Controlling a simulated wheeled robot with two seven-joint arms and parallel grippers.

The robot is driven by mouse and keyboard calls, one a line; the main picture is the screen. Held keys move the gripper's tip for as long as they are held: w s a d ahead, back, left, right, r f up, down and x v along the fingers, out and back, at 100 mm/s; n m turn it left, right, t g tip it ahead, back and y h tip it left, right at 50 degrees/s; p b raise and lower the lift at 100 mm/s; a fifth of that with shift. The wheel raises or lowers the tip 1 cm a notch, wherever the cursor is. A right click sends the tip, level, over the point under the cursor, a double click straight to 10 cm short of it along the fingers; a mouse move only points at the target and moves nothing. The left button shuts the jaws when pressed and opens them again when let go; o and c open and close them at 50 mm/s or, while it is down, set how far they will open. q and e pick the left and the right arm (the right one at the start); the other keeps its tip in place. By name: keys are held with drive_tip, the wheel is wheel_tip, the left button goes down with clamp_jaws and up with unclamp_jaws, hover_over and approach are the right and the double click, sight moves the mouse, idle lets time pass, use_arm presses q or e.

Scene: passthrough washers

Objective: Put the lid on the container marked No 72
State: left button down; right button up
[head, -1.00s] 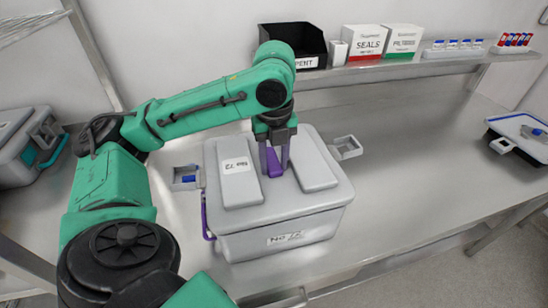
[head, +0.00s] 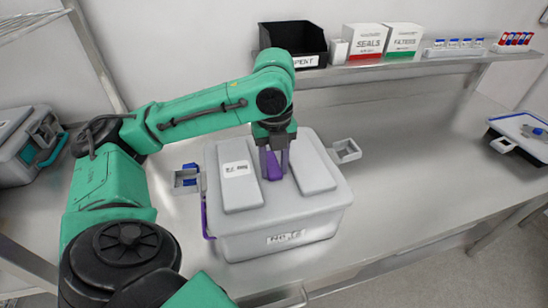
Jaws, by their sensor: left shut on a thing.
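A grey container (head: 280,247) stands on the steel bench in the head view. Its front label (head: 287,237) is blurred and looks like "No 72". A grey lid (head: 318,163) with two raised panels lies over its top and appears level. A white label (head: 237,168) is on the lid's left panel. My left gripper (head: 274,170) points down at the lid's middle and is shut on the purple handle (head: 272,168). My right gripper is not in view.
Another grey case (head: 25,150) with a teal latch stands at the far left. A blue-topped tray (head: 520,132) is at the far right. A rear shelf holds a black bin (head: 292,45), boxes (head: 368,40) and vials (head: 460,44). The bench right of the container is clear.

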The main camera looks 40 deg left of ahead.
use_arm(q)
drive_tip(key=shift+f, duration=0.7)
idle(0.5)
idle(0.3)
drive_tip(key=shift+c, duration=0.3)
unclamp_jaws()
drive_tip(key=shift+f, duration=0.1)
wheel_tip(320, 180, up, 7)
drive_tip(key=p, duration=0.8)
drive_tip(key=shift+r+p, duration=0.2)
drive_tip(key=shift+p, duration=0.2)
drive_tip(key=shift+f, duration=0.1)
clamp_jaws()
drive_tip(key=shift+f, duration=0.2)
idle(1.0)
